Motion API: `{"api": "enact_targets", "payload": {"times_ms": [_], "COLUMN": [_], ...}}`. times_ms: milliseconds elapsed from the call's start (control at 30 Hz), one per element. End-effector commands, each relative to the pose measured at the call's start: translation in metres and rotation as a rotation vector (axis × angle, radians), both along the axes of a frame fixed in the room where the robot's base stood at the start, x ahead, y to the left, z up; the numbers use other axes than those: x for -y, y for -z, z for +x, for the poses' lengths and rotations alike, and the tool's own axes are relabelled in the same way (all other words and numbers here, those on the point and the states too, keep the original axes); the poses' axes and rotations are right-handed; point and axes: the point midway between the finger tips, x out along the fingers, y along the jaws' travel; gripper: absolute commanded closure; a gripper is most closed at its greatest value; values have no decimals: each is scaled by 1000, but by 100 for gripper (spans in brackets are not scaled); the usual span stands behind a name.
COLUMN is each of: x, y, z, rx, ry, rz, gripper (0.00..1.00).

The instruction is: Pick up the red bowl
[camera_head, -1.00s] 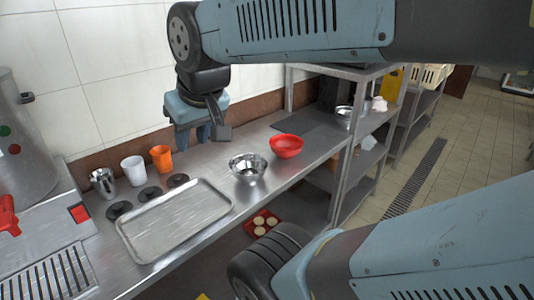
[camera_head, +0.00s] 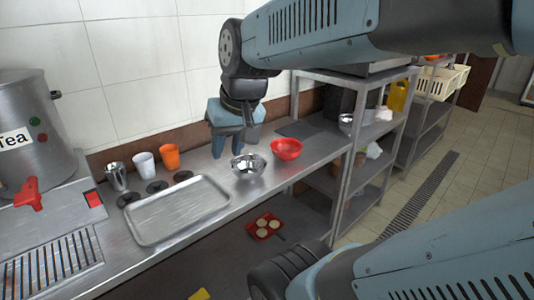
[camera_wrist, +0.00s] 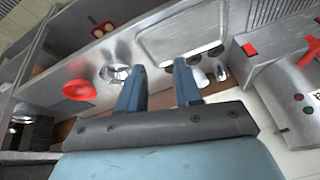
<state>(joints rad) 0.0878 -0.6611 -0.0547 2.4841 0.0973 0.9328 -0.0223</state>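The red bowl (camera_head: 286,149) sits upright on the steel counter, just right of a metal bowl (camera_head: 248,165). In the wrist view the red bowl (camera_wrist: 79,90) is at the left, beside the metal bowl (camera_wrist: 115,74). My gripper (camera_head: 230,150) is above the counter, to the left of the red bowl and behind the metal bowl. In the wrist view its two fingers (camera_wrist: 158,85) are apart with nothing held between them. The red bowl lies outside the fingers, apart from them.
A metal tray (camera_head: 133,238), an orange cup (camera_head: 170,156), a white cup (camera_head: 145,164) and a steel cup (camera_head: 117,176) stand to the left. A tea urn (camera_head: 35,125) is at far left. A steel shelf (camera_head: 345,190) borders the right. A red tray (camera_head: 253,222) is below the counter.

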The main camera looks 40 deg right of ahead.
Motion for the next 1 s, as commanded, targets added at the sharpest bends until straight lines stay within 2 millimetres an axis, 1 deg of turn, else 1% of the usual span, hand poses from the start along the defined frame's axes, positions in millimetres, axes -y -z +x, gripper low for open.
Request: {"api": "enact_targets", "payload": {"times_ms": [100, 267, 367, 567, 667, 767, 867, 900, 967, 1000], "x": [6, 18, 30, 66, 91, 120, 153, 168, 191, 207], "y": [16, 34, 44, 63, 72, 83, 95, 100, 109, 115], "z": [15, 37, 51, 80, 94, 106, 115, 118, 121, 122], "rx": [-96, -197, -247, -305, -314, -309, -290, -277, -254, -236], "ry": [112, 278, 386, 614, 730, 847, 965, 1012, 1082, 1129], "rz": [134, 334, 462, 728, 861, 995, 1128, 1181, 1258, 1310], "gripper": [66, 66, 66, 66, 66, 66, 66, 66, 66, 66]}}
